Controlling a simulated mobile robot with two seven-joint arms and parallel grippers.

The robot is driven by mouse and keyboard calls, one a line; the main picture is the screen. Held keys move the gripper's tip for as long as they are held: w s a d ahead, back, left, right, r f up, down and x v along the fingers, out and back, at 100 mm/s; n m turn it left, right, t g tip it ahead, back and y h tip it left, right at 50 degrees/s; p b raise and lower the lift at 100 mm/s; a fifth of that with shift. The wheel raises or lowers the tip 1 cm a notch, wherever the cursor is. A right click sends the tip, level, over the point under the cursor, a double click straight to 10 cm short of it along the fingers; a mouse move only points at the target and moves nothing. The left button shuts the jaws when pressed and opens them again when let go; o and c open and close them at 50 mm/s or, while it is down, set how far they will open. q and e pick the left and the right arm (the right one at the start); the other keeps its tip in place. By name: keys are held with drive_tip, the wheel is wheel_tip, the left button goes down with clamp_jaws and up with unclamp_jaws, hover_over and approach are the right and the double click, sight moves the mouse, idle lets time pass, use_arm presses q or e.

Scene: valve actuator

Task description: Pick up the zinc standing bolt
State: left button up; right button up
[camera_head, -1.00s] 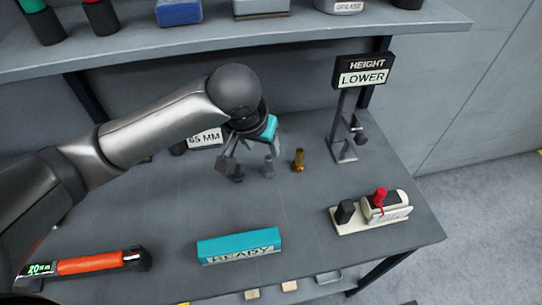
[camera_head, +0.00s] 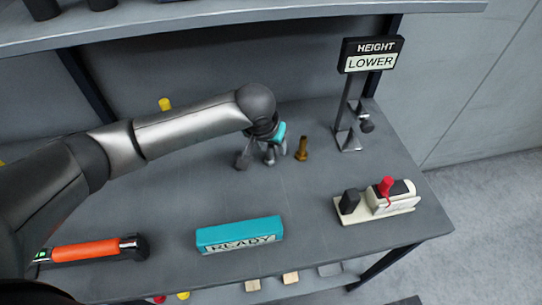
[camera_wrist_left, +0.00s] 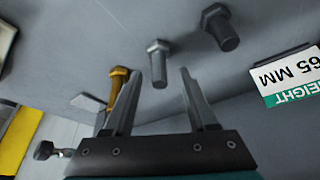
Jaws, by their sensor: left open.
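The zinc standing bolt (camera_wrist_left: 158,62) is light grey and stands head up in the left wrist view, between and just beyond the fingertips of my left gripper (camera_wrist_left: 159,75). The fingers are apart and empty. A brass bolt (camera_wrist_left: 117,80) stands to its left, close to the left finger, and a dark bolt (camera_wrist_left: 220,27) to its right. In the head view my left gripper (camera_head: 262,157) is low over the table and largely hides the zinc bolt; the brass bolt (camera_head: 302,148) stands clear to the right. My right gripper is not in view.
A height sign reading LOWER (camera_head: 370,60) stands on a post at the back right. A cream switch box with a red lever (camera_head: 387,190) is at the right. A teal READY block (camera_head: 240,235) lies near the front edge. The table between gripper and block is clear.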

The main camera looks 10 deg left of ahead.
use_arm(q)
drive_tip(key=shift+w+f, duration=0.1)
drive_tip(key=shift+f, duration=0.1)
drive_tip(key=shift+c, duration=0.4)
clamp_jaws()
